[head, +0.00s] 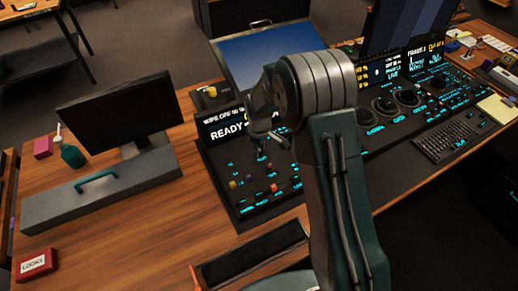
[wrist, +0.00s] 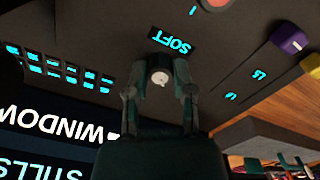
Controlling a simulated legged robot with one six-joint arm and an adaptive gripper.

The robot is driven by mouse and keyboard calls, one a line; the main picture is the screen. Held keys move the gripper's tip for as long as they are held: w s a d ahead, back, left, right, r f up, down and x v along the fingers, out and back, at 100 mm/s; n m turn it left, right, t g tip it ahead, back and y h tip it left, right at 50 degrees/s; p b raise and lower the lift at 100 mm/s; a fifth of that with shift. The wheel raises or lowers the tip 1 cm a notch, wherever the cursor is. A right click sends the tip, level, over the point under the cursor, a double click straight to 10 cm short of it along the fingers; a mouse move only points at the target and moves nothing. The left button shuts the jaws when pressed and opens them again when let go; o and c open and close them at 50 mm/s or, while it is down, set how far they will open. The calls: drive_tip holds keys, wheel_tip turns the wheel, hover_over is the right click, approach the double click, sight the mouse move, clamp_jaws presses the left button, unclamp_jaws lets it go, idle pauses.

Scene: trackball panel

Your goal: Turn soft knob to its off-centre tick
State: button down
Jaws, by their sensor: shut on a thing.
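The soft knob (wrist: 158,76) shows in the wrist view as a small pale-topped knob on the dark panel, next to the label SOFT (wrist: 172,41), which reads upside down. My gripper (wrist: 158,88) has one finger on each side of the knob and is shut on it. The knob's pointer and any tick around it are too small or dark to make out. In the head view my gripper (head: 265,146) is low over the left part of the black control panel (head: 222,158), and the knob is not clear there.
In the wrist view a purple knob (wrist: 289,39) stands to the right and a red-topped knob (wrist: 216,3) at the top edge. Rows of lit cyan marks lie at left. The head view shows a monitor (head: 120,105) and a red box (head: 36,264) on the wooden desk (head: 120,215).

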drive_tip(key=shift+c, duration=2.4)
unclamp_jaws()
drive_tip(key=shift+f, duration=0.1)
drive_tip(key=shift+a, duration=0.1)
wheel_tip(320, 180, up, 12)
